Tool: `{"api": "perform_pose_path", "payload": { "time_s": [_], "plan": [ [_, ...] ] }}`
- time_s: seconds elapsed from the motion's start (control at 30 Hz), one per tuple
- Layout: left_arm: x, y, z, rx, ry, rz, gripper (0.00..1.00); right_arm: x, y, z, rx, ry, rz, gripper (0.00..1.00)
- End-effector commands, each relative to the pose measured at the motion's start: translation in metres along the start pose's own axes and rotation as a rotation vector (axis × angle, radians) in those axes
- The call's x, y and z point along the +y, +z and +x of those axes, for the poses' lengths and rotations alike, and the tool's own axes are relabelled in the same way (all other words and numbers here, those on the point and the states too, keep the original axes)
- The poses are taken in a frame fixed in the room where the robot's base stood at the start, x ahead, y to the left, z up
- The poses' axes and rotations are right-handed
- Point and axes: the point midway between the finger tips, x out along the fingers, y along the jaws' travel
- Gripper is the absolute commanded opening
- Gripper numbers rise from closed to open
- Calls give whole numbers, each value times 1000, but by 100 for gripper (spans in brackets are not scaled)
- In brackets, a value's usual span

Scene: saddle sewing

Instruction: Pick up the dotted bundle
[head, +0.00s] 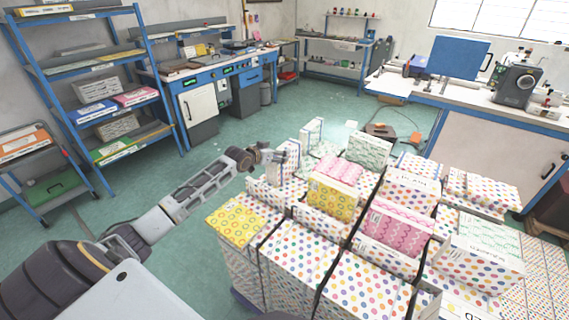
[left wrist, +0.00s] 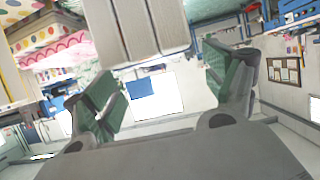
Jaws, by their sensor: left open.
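Several white bundles with multicoloured dots lie on the large stack of patterned packages. One dotted bundle (head: 411,188) lies behind the pink bundle, another (head: 482,190) at the right. My left gripper (head: 275,156) is at the stack's far left edge, beside a pale upright bundle (head: 291,158) whose pattern I cannot make out well. In the left wrist view my gripper's green-padded fingers (left wrist: 160,88) are apart. A pale, lined block (left wrist: 138,28) shows beyond and between them; I cannot tell whether it touches them. My right gripper is out of view.
Yellow (head: 333,197) and pink (head: 394,228) bundles and a green-wave bundle (head: 369,150) crowd the stack top. A blue shelf rack (head: 77,72) stands at the left, a sewing workbench (head: 470,106) at the back right.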

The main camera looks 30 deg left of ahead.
Motion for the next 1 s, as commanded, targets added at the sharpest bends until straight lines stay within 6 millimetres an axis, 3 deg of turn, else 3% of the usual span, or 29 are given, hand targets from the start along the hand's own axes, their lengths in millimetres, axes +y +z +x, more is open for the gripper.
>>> {"api": "perform_pose_path", "payload": {
  "time_s": [0.27,0.57,1.0],
  "plan": [
    [0,0,4,1,0,-1,85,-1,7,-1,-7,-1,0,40],
    [0,1,22,0,-1,-2,85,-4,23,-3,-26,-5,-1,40],
    [0,1,50,1,0,-1,85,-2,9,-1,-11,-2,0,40]
  ]
}}
